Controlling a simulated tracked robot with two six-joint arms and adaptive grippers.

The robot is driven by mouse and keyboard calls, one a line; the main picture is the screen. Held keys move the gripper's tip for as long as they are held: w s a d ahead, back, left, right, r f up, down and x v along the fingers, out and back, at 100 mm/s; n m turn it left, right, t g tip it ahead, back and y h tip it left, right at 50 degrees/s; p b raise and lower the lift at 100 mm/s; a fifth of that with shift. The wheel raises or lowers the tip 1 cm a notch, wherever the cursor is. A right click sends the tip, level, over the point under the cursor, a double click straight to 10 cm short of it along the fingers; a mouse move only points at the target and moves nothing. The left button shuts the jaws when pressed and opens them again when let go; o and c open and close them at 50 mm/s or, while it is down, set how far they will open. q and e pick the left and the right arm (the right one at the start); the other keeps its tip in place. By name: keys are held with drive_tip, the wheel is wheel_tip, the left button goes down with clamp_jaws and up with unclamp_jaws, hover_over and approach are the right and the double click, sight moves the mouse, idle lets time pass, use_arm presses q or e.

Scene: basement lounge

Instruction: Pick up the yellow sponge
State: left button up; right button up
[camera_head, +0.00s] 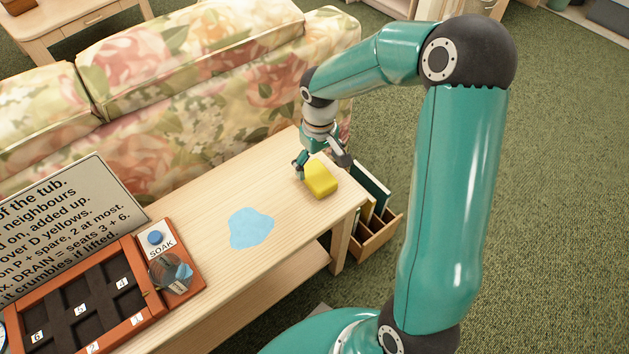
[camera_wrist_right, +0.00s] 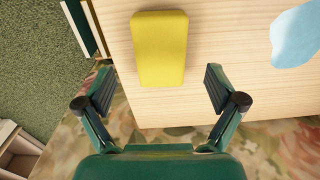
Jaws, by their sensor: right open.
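The yellow sponge (camera_head: 321,180) lies flat on the wooden table near its right end. My right gripper (camera_head: 320,165) is just above and behind the sponge in the head view, pointing down. In the right wrist view the yellow sponge (camera_wrist_right: 160,48) lies ahead of the open fingers, mostly beyond the tips and lined up between them. The right gripper (camera_wrist_right: 160,88) is open and empty, with a finger on either side. My left gripper is in neither view.
A light blue puddle-shaped patch (camera_head: 251,228) lies on the table (camera_head: 215,215), left of the sponge. A glass jar (camera_head: 170,273), a SOAK button (camera_head: 155,238), a numbered dark tray (camera_head: 134,318) and a text sign (camera_head: 70,235) stand further left. A floral sofa (camera_head: 215,75) is behind; a wooden rack (camera_head: 378,235) is at right.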

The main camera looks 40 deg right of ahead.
sight(317, 174)
wheel_tip(317, 174, down, 5)
drive_tip(key=shift+w+f+b, duration=0.1)
drive_tip(key=shift+w+b, duration=0.05)
drive_tip(key=shift+b, duration=0.55)
drive_tip(key=c, duration=0.9)
